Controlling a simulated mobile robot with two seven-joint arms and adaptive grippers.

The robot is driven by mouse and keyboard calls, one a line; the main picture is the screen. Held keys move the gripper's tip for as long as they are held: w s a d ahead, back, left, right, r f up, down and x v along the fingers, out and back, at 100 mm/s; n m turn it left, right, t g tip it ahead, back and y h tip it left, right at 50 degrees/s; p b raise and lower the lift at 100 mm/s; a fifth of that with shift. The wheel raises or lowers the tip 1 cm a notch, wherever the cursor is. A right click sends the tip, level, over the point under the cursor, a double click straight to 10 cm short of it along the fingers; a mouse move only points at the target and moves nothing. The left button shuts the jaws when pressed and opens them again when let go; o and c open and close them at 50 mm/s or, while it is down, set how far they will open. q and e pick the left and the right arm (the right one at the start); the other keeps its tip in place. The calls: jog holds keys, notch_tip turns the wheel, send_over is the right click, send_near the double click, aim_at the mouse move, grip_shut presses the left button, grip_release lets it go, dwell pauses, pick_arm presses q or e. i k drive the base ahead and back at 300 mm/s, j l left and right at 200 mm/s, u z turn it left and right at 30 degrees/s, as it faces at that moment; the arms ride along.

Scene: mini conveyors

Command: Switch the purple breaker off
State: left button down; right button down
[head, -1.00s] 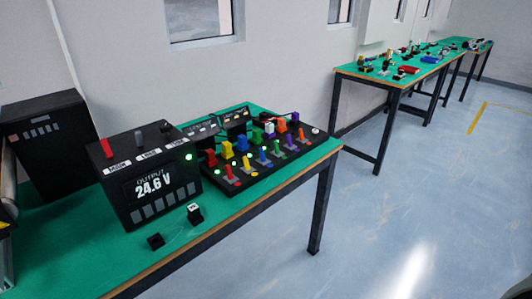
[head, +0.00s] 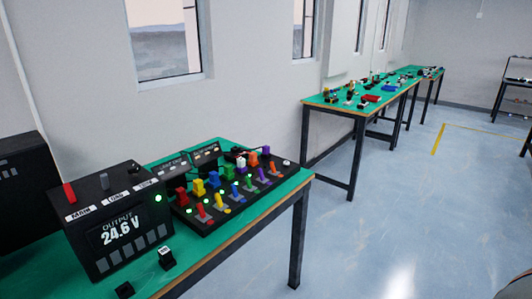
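A black breaker board (head: 203,228) lies on the near green table. A row of coloured levers stands along its front part. The purple lever (head: 260,173) is toward the right end, between the green lever (head: 248,182) and the orange lever (head: 271,168). It is small in the view, and I cannot tell its switch position clearly. A purple block (head: 266,152) stands in the row behind, near the right end. Green lights show beside several levers. Neither of my grippers is in view.
A black power supply (head: 120,225) reading 24.6 V stands left of the board on the green table (head: 35,278). Another table (head: 318,99) with small parts stands farther back. The floor (head: 380,220) at right is open.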

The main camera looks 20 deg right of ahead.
aim_at(260, 171)
jog(key=l+u, duration=0.15)
jog(key=u, duration=0.2)
jog(key=i+l+u, duration=0.1)
jog(key=u, duration=0.25)
jog(key=l+u, duration=0.45)
jog(key=l, duration=0.55)
jog(key=l+u, duration=0.1)
jog(key=l, duration=0.9)
jog(key=k+l, duration=0.1)
jog(key=l, duration=0.95)
jog(key=i+u, duration=0.05)
